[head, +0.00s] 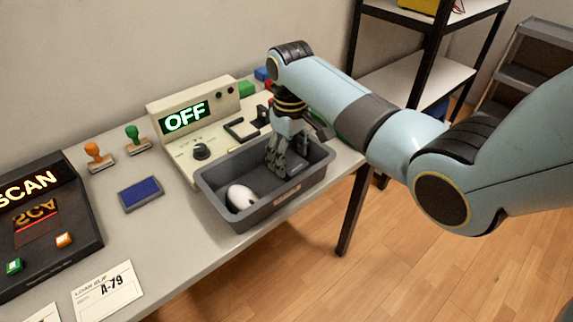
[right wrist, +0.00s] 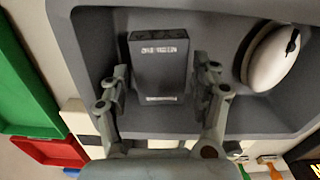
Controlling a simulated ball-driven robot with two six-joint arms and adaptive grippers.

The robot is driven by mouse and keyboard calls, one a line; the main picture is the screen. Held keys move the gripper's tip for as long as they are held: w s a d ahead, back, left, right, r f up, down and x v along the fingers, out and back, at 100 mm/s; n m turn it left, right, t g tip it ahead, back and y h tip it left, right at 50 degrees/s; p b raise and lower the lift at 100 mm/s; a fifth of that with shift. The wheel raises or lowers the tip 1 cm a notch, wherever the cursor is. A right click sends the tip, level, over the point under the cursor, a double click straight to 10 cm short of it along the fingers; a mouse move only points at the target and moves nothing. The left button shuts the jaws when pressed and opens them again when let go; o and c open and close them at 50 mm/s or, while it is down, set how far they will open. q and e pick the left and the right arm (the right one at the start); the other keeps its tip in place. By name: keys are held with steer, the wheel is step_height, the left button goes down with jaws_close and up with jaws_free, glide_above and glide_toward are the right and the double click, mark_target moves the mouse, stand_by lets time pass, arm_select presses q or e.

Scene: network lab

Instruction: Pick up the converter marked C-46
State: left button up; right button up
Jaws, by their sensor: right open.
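My right gripper (head: 281,160) reaches down into a grey bin (head: 225,209) on the bench. In the right wrist view the open gripper (right wrist: 161,90) has one finger on each side of a dark box-shaped converter (right wrist: 160,68). The converter has small pale labels, but their print is too blurred to read, so I cannot tell whether it is marked C-46. It lies in the bin (right wrist: 85,60). In the head view my gripper covers most of the converter. My left gripper is not in view.
A white computer mouse (head: 241,197) lies in the bin beside the converter. Behind the bin stands a beige panel reading OFF (head: 186,117). A blue pad (head: 141,193), stamps (head: 98,155) and a dark SCAN unit (head: 40,230) are to the left. A paper slip reads A-79 (head: 107,290).

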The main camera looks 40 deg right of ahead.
step_height(320, 180, down, 2)
steer(key=shift+f, duration=0.25)
